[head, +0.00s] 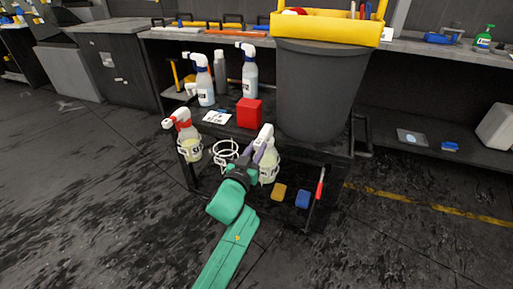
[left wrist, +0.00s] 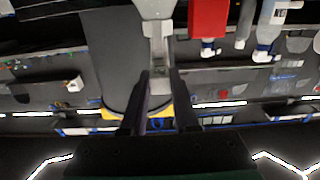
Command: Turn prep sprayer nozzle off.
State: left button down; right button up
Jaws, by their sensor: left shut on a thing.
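A spray bottle with a white head (head: 266,135) and pale yellow liquid (head: 269,165) stands upright in a white wire holder at the cart's front edge. My left gripper (head: 256,158) reaches up to its head from the front. In the left wrist view the picture is upside down, and my fingers (left wrist: 159,104) close on the grey-white nozzle end (left wrist: 158,75) of the sprayer. The white head (left wrist: 154,8) shows beyond. The nozzle's off or on setting is too small to read. My right gripper is not in view.
A red-headed spray bottle (head: 184,138) stands in a holder at the left, with an empty wire holder (head: 224,154) between. A red box (head: 249,112), blue-headed bottles (head: 204,82) and a dark bin (head: 319,85) stand behind. Yellow (head: 279,191) and blue (head: 303,198) blocks are at the right front.

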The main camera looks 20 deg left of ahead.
pick_arm(q)
jog(key=c, duration=0.6)
grip_release()
jog(key=shift+c, duration=0.2)
jog(key=shift+s, duration=0.1)
jog(key=shift+s, duration=0.35)
jog(key=s, duration=1.3)
jog(key=shift+s+a+p, duration=0.3)
jog(key=shift+a+p, duration=0.1)
jog(key=shift+a, duration=0.05)
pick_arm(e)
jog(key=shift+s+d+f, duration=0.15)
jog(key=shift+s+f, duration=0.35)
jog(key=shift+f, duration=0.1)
